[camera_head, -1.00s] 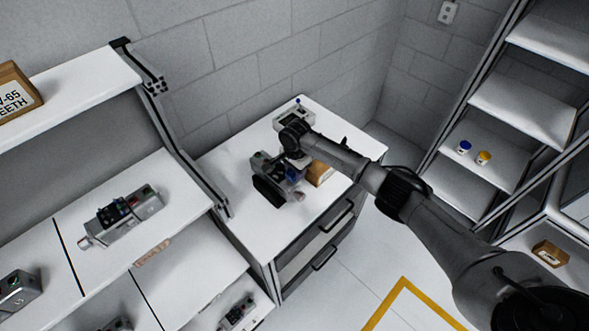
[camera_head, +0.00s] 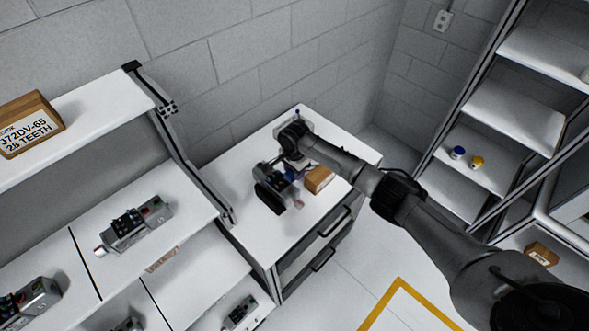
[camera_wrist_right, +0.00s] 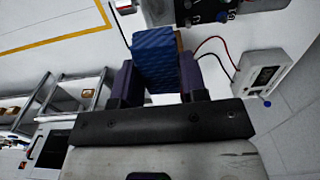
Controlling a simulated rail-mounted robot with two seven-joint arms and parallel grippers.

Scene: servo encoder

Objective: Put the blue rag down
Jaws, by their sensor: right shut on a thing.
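The blue rag (camera_wrist_right: 155,52) shows in the right wrist view as a textured blue block between the two fingers of my right gripper (camera_wrist_right: 158,80). The gripper is shut on it. In the head view my right gripper (camera_head: 284,178) is over the white top of the drawer cabinet (camera_head: 232,185). The rag is mostly hidden there by the wrist, with only a little blue showing. I cannot tell whether the rag touches the surface. My left gripper is not in view.
A small cardboard box (camera_head: 318,179) stands close beside the gripper on the cabinet. A white meter (camera_wrist_right: 262,72) with red and black wires is nearby. A dark device (camera_wrist_right: 190,12) lies past the rag. Shelves with devices (camera_head: 135,224) stand at left; the cabinet's left part is clear.

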